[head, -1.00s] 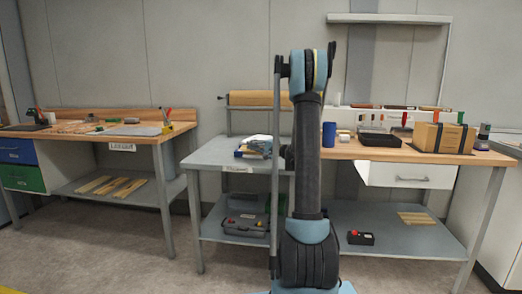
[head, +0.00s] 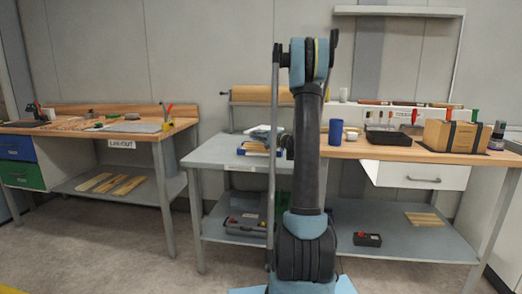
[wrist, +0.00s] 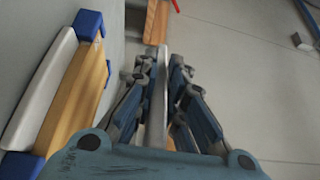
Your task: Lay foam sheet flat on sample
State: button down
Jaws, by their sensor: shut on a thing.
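In the wrist view my gripper (wrist: 158,75) is shut on a thin pale sheet (wrist: 157,105), seen edge-on between its fingers. It looks like the foam sheet. To its left, apart from the fingers, is a wooden piece with blue corner blocks (wrist: 75,100), with a white slab (wrist: 38,88) along its left side. This may be the sample. In the head view a wooden piece with blue parts (head: 255,150) lies on the middle grey table, partly behind my arm. A pale blue-grey shape (head: 262,132) shows just above it; I cannot tell if it is my gripper or the sheet.
The grey table (head: 215,158) has bare room left of the piece. A roll (head: 262,93) spans behind it. On the right bench stand a blue cup (head: 335,132), a black tray (head: 388,137) and a cardboard box (head: 450,136). A grey case (head: 243,224) sits on the lower shelf.

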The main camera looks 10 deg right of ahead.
aim_at(258, 159)
jog(key=shift+s+d+r, duration=0.1)
jog(key=shift+d+r, duration=0.1)
jog(key=shift+r, duration=0.4)
jog(key=shift+f, duration=4.7)
jog(key=shift+s+d+f, duration=0.1)
jog(key=shift+f, duration=0.4)
jog(key=c, duration=1.7)
grip_release()
jog(key=shift+s, duration=0.1)
jog(key=shift+o, duration=0.2)
jog(key=shift+r+h, duration=0.1)
jog(key=shift+h, duration=0.2)
